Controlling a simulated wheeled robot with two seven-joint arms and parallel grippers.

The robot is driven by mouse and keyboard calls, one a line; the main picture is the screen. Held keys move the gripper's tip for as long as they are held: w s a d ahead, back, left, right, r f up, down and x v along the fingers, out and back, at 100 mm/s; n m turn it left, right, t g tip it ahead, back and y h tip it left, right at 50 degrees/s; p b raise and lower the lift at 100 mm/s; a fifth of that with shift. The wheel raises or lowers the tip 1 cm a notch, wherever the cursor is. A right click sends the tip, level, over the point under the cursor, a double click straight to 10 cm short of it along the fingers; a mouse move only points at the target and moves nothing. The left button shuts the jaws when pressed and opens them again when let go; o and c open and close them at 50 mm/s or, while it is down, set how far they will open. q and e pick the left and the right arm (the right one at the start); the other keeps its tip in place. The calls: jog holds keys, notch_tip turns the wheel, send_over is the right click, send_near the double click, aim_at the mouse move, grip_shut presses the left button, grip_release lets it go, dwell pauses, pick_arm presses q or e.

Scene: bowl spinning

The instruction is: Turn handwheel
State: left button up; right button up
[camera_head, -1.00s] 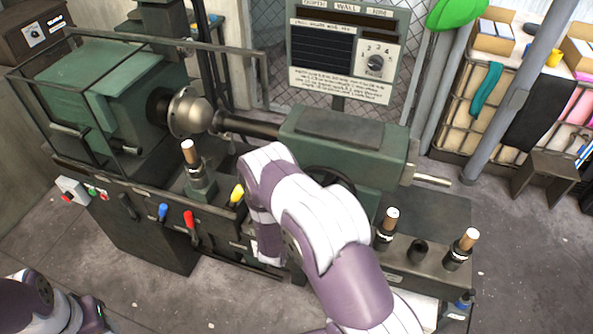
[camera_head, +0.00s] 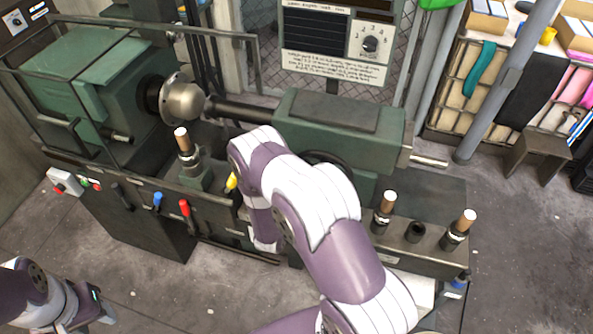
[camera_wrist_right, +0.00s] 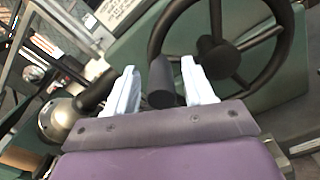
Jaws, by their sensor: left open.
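The dark handwheel (camera_wrist_right: 217,58) has a round rim, spokes and a hub in the right wrist view. Its dark cylindrical handle (camera_wrist_right: 161,84) stands between the two pale fingers of my right gripper (camera_wrist_right: 160,87), which is open with narrow gaps beside the handle. In the head view only a dark arc of the handwheel (camera_head: 335,163) shows on the green machine; my right arm hides the rest and the right gripper. My left gripper (camera_head: 103,308) is at the bottom left of the head view, open and far from the handwheel.
The green lathe (camera_head: 340,123) holds a metal bowl-shaped piece (camera_head: 184,101) at its left end. Coloured levers (camera_head: 186,208) line its front. Upright wooden-tipped handles (camera_head: 384,211) stand right of my arm. A grey pole (camera_head: 515,75) and low stool (camera_head: 537,146) are at right.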

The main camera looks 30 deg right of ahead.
jog(key=shift+s, duration=0.1)
jog(key=b+v, duration=0.3)
jog(key=v, duration=0.9)
jog(key=shift+a, duration=0.3)
jog(key=shift+s, duration=0.1)
